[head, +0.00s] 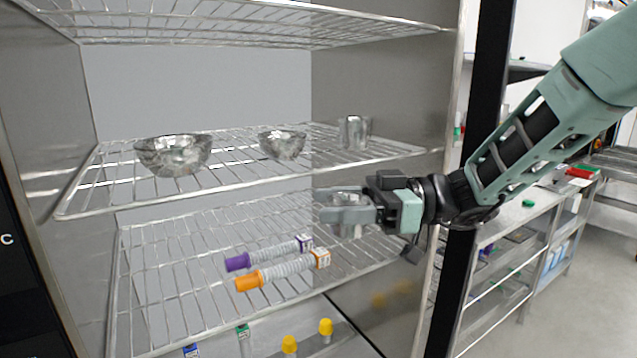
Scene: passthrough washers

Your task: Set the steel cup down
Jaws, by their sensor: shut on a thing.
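My gripper (340,206) reaches in from the right, between the middle and lower wire shelves. It is shut on a steel cup (347,229), whose body shows below and above the fingers. The cup looks upright, over the right part of the lower wire shelf (170,262). I cannot tell whether its base touches the wires. Another steel cup (355,132) stands on the middle wire shelf (222,163), above my gripper.
Two steel bowls, a large one (173,155) and a small one (282,144), sit on the middle shelf. Two capped tubes, purple (268,254) and orange (283,271), lie left of the held cup. The lower shelf's left part is clear. The cabinet's right wall is close.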

